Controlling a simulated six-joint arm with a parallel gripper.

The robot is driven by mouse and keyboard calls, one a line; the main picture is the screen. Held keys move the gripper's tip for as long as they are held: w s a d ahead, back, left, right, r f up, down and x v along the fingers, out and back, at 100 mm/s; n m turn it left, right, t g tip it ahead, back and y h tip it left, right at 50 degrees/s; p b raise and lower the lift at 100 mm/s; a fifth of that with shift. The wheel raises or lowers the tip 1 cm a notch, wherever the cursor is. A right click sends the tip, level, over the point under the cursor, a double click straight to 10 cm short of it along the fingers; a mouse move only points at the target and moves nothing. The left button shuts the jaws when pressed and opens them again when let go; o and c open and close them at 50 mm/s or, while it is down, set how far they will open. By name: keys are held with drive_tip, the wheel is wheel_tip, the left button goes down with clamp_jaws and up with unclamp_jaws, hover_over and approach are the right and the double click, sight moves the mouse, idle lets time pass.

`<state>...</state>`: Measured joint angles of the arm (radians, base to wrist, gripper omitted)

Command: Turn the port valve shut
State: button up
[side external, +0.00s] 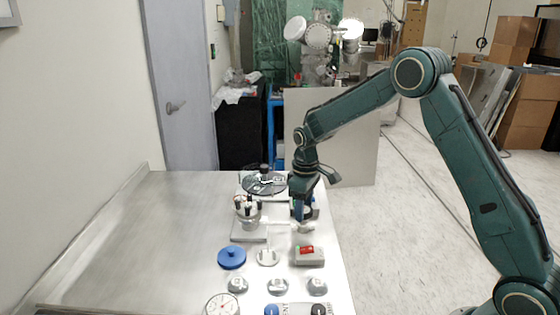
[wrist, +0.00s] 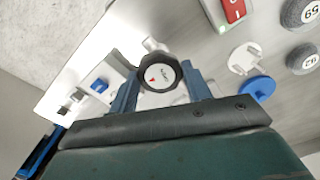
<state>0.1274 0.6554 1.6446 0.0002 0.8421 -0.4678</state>
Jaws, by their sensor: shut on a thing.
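The port valve shows in the wrist view as a black scalloped knob (wrist: 160,86) with a white face and a small red pointer mark, which points to the left. My gripper (wrist: 160,88) has one blue finger on each side of the knob and is shut on it. In the side external view my gripper (side external: 303,212) points down at the right part of the metal table, and its fingers and wrist largely hide the knob.
Left of my gripper stand a fixture with black posts (side external: 247,211) and a dark disc (side external: 264,183). The table's left side is clear.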

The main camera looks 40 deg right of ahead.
drive_tip(key=m, duration=0.8)
drive_tip(key=shift+m, duration=0.4)
drive_tip(key=m, duration=0.4)
drive_tip(key=shift+m, duration=0.3)
drive_tip(key=m, duration=0.4)
drive_tip(key=shift+r, duration=0.1)
drive_tip(key=m, duration=0.4)
drive_tip(key=shift+d, duration=0.1)
drive_tip(key=m, duration=0.4)
drive_tip(key=shift+m, duration=0.3)
drive_tip(key=m, duration=0.3)
drive_tip(key=shift+m, duration=2.1)
